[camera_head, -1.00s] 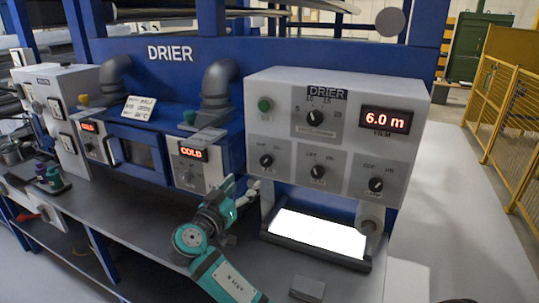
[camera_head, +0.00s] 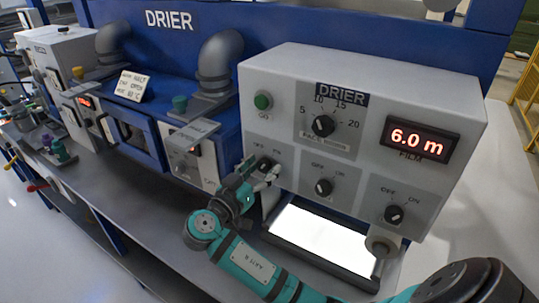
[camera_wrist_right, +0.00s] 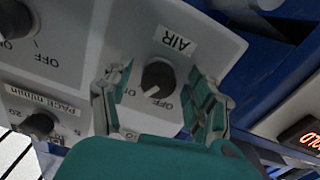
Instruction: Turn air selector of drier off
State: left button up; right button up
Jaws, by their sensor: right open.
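The air selector (camera_wrist_right: 158,78) is a round black knob beside an AIR label on the white drier panel (camera_head: 300,75). Its white pointer mark slants down-left in the right wrist view, with OFF lettering just below the knob. In the head view the knob (camera_head: 263,163) is partly blocked by my gripper, at the panel's lower left. My right gripper (camera_wrist_right: 160,100) is open, with one finger on each side of the knob in the right wrist view. Contact with the knob cannot be told. It also shows in the head view (camera_head: 262,178). My left gripper is not in view.
Other knobs sit close by: the pace knob (camera_head: 323,125), a middle knob (camera_head: 323,187) and the film knob (camera_head: 394,214). A lit white plate (camera_head: 322,238) lies under the panel. Blue drier housing and grey pipes (camera_head: 217,62) stand to the left.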

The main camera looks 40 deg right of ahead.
jog(key=shift+d, duration=0.15)
jog(key=shift+a+r, duration=0.15)
jog(key=shift+a, duration=0.05)
jog(key=shift+c, duration=0.3)
jog(key=c, duration=1.1)
